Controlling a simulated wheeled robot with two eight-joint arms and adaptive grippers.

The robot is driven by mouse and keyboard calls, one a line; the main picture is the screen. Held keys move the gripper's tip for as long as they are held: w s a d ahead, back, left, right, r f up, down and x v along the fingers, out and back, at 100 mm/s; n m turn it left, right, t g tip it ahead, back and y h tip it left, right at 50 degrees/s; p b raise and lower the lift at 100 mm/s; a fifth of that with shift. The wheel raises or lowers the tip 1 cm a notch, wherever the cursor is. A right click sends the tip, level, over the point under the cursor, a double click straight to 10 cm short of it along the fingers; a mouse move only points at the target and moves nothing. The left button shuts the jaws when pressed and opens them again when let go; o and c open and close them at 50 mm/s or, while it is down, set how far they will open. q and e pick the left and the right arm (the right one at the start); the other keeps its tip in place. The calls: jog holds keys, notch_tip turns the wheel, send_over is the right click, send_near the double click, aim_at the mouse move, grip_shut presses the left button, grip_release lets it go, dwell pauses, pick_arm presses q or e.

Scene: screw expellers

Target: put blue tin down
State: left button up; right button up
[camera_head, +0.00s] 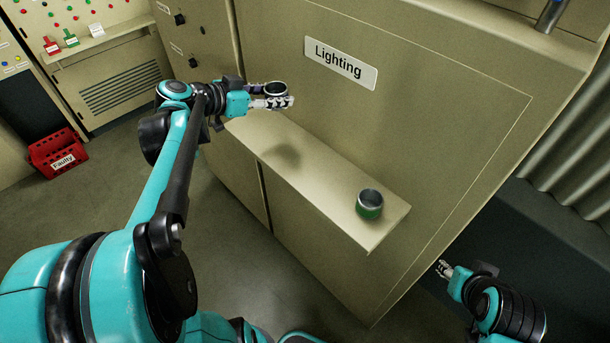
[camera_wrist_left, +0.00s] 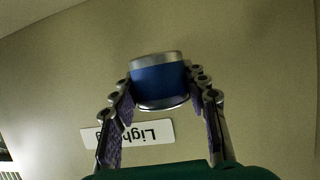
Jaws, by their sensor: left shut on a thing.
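The blue tin (camera_wrist_left: 160,80) is between the two fingers of my left gripper (camera_wrist_left: 160,95) in the left wrist view, with its blue band and silver rims showing. In the head view my left gripper (camera_head: 275,101) is shut on the tin (camera_head: 275,89), whose dark open top shows. It holds the tin in the air above the far part of the shelf (camera_head: 310,170), with a shadow on the shelf below. My right gripper (camera_head: 444,269) is at the lower right, below the shelf's near end; its fingers are too small to tell open or shut.
A green tin (camera_head: 369,205) stands on the shelf's near end. The shelf juts from a beige cabinet with a "Lighting" label (camera_head: 340,63). The shelf's middle is clear. A red "Faulty" crate (camera_head: 58,157) sits on the floor at the left.

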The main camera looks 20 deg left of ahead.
pick_arm(q)
jog(key=b, duration=0.2)
send_over(280, 142)
notch_tip(280, 142, down, 9)
jog(key=shift+r, duration=0.1)
notch_tip(280, 142, down, 3)
jog(key=shift+s+f, duration=0.15)
jog(key=shift+f, duration=0.4)
jog(key=shift+b, duration=0.35)
jog(key=o, duration=0.8)
jog(key=shift+f, duration=0.15)
jog(key=o, duration=0.4)
